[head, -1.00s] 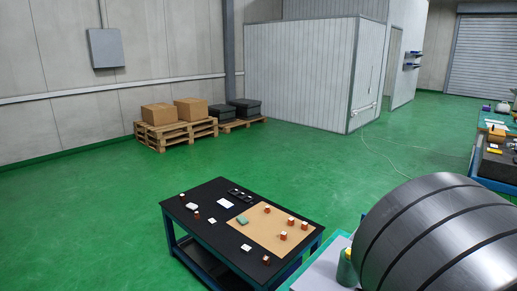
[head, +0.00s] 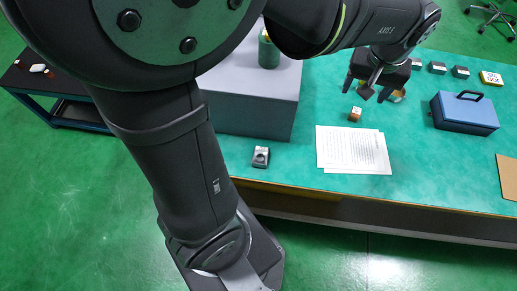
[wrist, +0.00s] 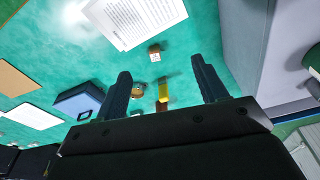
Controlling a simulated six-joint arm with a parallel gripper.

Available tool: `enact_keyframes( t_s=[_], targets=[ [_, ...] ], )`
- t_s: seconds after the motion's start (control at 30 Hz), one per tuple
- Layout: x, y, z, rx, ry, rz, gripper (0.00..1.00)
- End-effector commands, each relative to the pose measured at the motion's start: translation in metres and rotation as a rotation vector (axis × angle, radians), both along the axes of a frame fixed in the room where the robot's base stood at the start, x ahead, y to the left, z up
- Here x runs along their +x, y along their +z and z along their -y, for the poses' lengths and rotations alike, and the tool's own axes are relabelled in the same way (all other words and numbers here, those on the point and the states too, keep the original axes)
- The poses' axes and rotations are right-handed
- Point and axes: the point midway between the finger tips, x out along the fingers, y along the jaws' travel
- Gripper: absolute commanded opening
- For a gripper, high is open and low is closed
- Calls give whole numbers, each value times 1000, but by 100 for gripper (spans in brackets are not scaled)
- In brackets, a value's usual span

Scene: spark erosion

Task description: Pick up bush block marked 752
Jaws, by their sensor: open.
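A small copper-brown block with a pale marked top (head: 355,114) stands on the green bench top, just in front of my gripper (head: 366,92). It also shows in the wrist view (wrist: 154,50), ahead of the fingertips; its number is too small to read. Another brown piece (head: 397,97) is partly hidden by my gripper. In the wrist view, a brown piece (wrist: 137,93) and a yellow-and-brown piece (wrist: 163,93) lie between the fingers in the picture. I cannot tell which is marked 752. My gripper is open and empty, above the bench.
White papers (head: 354,150) lie in front of the copper-brown block. A blue case (head: 465,113) stands to the right, with several dark blocks and a yellow box (head: 491,79) behind. A grey box (head: 250,100) stands left, and a small grey device (head: 261,157) sits near the front edge.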

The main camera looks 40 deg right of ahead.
Motion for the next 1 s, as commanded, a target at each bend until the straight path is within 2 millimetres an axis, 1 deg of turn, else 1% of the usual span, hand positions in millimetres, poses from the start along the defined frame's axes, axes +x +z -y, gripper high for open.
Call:
enact_keyframes(
  t_s=[0.03,0.1,0.17,0.27,0.37,0.4,0.5,0.6,0.7,0.8,0.9,1.0],
  targets=[
    [14,-3,-15,14,18,-3,65],
    [28,-2,-30,25,32,-7,65],
    [39,-1,-45,34,43,-11,65],
    [56,1,-72,52,67,-21,65],
    [73,1,-104,68,91,-34,65],
    [79,1,-117,76,101,-40,65],
    [90,0,-149,90,124,-57,65],
    [96,-2,-175,104,141,-72,65],
    [98,-4,-196,112,155,-85,65],
    [100,-6,-214,118,168,-98,65],
    [99,-30,-212,124,161,-100,65],
    [99,-46,-212,124,161,-100,65]
  ],
)
